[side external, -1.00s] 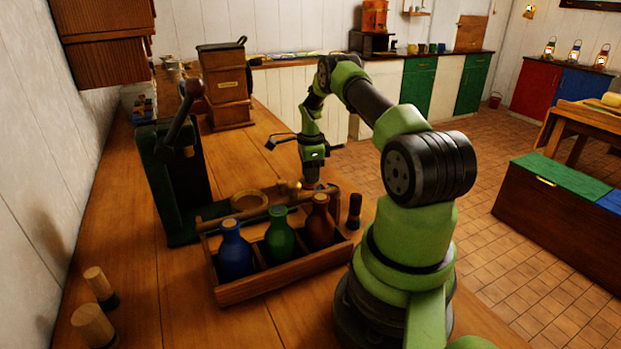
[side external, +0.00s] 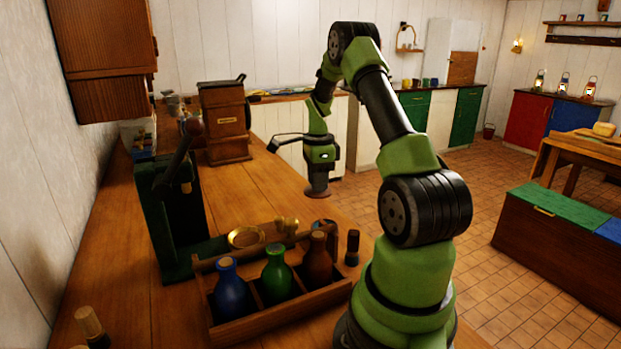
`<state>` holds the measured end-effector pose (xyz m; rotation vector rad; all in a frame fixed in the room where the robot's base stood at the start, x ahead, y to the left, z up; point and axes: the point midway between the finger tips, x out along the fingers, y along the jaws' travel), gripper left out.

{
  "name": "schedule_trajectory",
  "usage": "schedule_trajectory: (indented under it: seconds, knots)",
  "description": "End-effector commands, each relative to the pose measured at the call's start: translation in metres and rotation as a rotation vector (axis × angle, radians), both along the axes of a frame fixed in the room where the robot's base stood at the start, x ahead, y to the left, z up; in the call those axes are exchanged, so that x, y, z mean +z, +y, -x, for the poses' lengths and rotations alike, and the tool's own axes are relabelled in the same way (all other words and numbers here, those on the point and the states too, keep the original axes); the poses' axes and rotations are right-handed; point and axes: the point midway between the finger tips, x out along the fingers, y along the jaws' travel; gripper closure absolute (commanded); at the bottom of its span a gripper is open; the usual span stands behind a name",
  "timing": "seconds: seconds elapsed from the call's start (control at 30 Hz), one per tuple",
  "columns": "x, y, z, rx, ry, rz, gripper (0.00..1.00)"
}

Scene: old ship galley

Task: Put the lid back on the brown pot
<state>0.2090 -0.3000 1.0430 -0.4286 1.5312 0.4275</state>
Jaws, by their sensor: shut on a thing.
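My gripper (side external: 318,178) points straight down above the right edge of the wooden counter, beyond the bottle rack. It is shut on a brown, round, flat-bottomed thing that looks like the lid (side external: 317,192), held level in the air. Below it, a small round thing with a dark bluish top (side external: 323,224) stands on the counter, partly hidden by the brown bottle. I cannot tell whether this is the brown pot. The fingertips are too small to make out clearly.
A wooden rack (side external: 283,321) holds blue, green and brown bottles close to my base. A brass ring (side external: 246,237), a small dark cylinder (side external: 352,247) and a green lever press (side external: 165,220) stand nearby. A wooden box (side external: 226,122) stands further back. The counter's left middle is clear.

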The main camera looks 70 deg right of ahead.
Motion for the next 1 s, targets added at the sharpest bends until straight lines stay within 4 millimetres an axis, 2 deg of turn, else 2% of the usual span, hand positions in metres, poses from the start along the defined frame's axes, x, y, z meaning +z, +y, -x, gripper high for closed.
schedule_trajectory:
  seconds: [0.1, 0.3, 0.57, 1.0]
  knots:
    - [0.003, 0.017, 0.015, 0.003, -0.001, -0.001, 0.97]
    - [0.004, 0.034, 0.028, 0.004, -0.003, 0.001, 0.97]
    - [-0.008, 0.036, 0.030, 0.004, -0.001, -0.002, 0.97]
    - [-0.050, 0.036, 0.030, 0.004, -0.002, -0.001, 0.97]
